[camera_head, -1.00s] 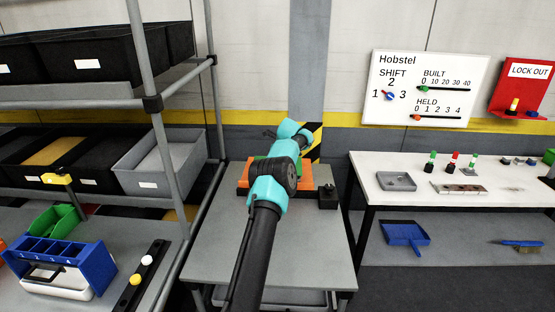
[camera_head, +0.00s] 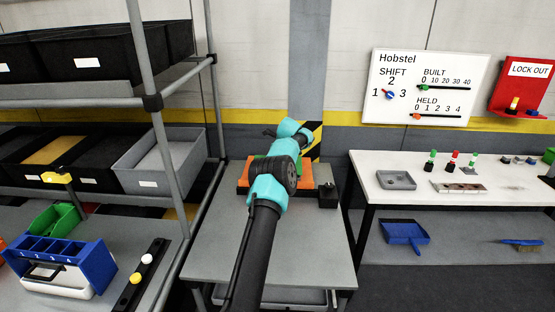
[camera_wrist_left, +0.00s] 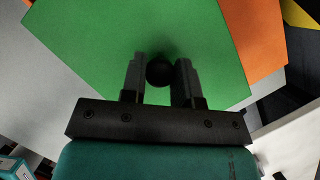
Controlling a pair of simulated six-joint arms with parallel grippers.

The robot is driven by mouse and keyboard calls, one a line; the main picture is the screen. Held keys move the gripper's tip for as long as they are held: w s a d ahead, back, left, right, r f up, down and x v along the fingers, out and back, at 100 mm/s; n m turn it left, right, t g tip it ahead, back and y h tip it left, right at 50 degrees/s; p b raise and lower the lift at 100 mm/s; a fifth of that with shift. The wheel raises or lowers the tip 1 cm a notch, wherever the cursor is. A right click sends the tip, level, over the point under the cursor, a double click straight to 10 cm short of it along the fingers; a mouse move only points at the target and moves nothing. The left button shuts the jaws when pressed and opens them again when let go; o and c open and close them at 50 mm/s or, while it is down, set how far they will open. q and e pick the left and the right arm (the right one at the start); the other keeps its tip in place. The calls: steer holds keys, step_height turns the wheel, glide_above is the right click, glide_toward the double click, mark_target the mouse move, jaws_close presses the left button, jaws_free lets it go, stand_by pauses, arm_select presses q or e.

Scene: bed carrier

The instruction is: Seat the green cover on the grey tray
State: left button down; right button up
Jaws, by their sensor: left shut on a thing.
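My left gripper (camera_wrist_left: 160,78) is shut on the round black knob (camera_wrist_left: 159,72) of the green cover (camera_wrist_left: 150,28). The cover is a flat green plate that fills much of the left wrist view. In the head view only a bit of the green cover (camera_head: 256,158) shows behind my left arm, over an orange block (camera_head: 243,183) on the grey table. The wrist view also shows orange (camera_wrist_left: 258,38) past the cover's right edge. I cannot make out a grey tray under the cover, nor whether the cover touches anything below. My right gripper is not in view.
A small black block (camera_head: 328,196) stands right of the orange block. The front of the grey table (camera_head: 310,245) is clear. A rack post (camera_head: 170,160) and bins stand left. A white bench (camera_head: 450,200) at right carries a small grey dish (camera_head: 396,181) and stamps.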

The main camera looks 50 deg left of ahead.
arm_select(q)
steer(key=shift+f, duration=0.75)
steer(key=c, duration=0.8)
jaws_free()
steer(key=v, duration=1.7)
steer(key=shift+s+r, duration=0.1)
steer(key=shift+r, duration=0.1)
